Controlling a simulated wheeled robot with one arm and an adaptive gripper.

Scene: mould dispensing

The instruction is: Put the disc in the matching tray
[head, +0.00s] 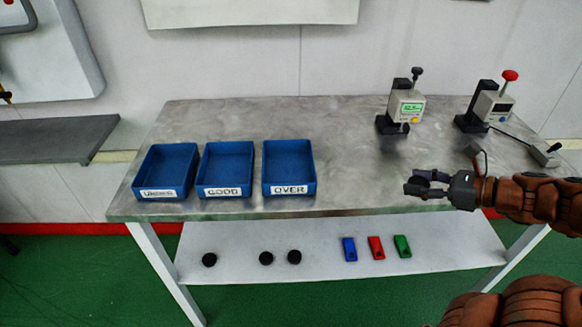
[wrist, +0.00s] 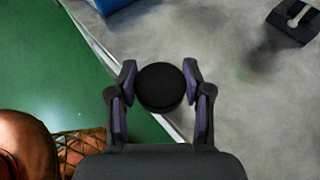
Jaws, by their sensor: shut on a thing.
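My gripper (head: 414,182) is over the front right part of the table. In the wrist view my gripper (wrist: 160,80) is shut on a black disc (wrist: 160,87), one finger on each side. In the head view the disc is hard to make out between the dark fingers. Three blue trays stand in a row on the left half of the table, to the left of my gripper: UNDER (head: 166,193), GOOD (head: 223,190) and OVER (head: 289,188). All three look empty.
A gauge with a lit green display (head: 411,107) stands at the back of the table, and a red-knobbed device (head: 492,104) stands right of it. A small cabled box (head: 545,153) lies at the right edge. The lower shelf (head: 330,265) holds black discs and coloured blocks. The table's middle is clear.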

